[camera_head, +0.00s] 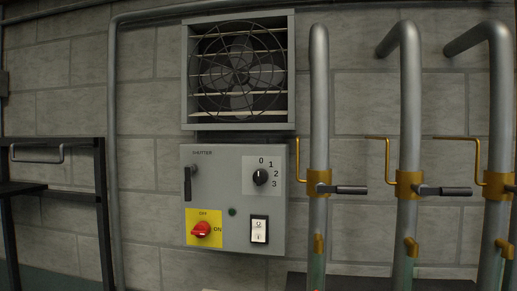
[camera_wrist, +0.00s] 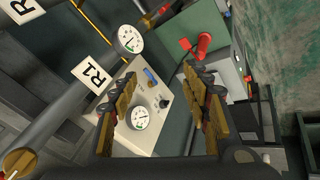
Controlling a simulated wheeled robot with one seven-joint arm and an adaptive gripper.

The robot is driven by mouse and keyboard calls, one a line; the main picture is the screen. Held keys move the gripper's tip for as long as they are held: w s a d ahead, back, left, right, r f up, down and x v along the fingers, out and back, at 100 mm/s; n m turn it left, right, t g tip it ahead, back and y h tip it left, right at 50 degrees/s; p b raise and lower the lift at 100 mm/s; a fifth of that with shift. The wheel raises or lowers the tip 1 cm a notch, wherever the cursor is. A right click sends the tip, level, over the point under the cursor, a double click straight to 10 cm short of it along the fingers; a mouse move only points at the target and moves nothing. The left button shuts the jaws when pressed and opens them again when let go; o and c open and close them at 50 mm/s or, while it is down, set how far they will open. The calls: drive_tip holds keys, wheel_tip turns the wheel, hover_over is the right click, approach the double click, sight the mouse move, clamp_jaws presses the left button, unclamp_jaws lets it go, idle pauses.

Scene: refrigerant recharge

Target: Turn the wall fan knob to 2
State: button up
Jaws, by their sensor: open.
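The wall fan (camera_head: 240,75) sits behind a round guard in a grey frame on the block wall. Below it is a grey control box (camera_head: 218,165) with the black fan knob (camera_head: 261,176). The marks 0, 1, 2 and 3 run from above the knob down its right side. A small light mark shows at the knob's upper left; I cannot tell its exact setting. My gripper (camera_wrist: 158,78) shows only in the wrist view, open with nothing between its fingers. The fan and knob are not in that view.
Pipes with yellow-collared valves (camera_head: 319,183) stand close on the right. A dark rack (camera_head: 60,150) is left. Gauges (camera_wrist: 139,117) on a panel lie beyond my fingers.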

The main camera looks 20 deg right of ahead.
drive_tip(key=w+r+n+t+h+p, duration=0.25)
drive_tip(key=w+r+n+p, duration=0.5)
drive_tip(key=r, duration=0.75)
drive_tip(key=n+t+h+p, duration=0.35)
drive_tip(key=n+t, duration=0.45)
drive_tip(key=n, duration=0.9)
approach(258, 178)
drive_tip(key=w, duration=0.2)
drive_tip(key=shift+s+d+p+x, duration=0.15)
drive_tip(key=shift+p+x, duration=0.1)
drive_tip(key=shift+x, duration=1.1)
drive_tip(key=shift+d+p+x, duration=0.15)
drive_tip(key=shift+p+x, duration=0.05)
drive_tip(key=shift+x, duration=1.2)
drive_tip(key=shift+s+d+p+x, duration=0.15)
drive_tip(key=shift+p+x, duration=0.1)
drive_tip(key=shift+x, duration=1.1)
drive_tip(key=c, duration=1.1)
drive_tip(key=shift+c, duration=0.3)
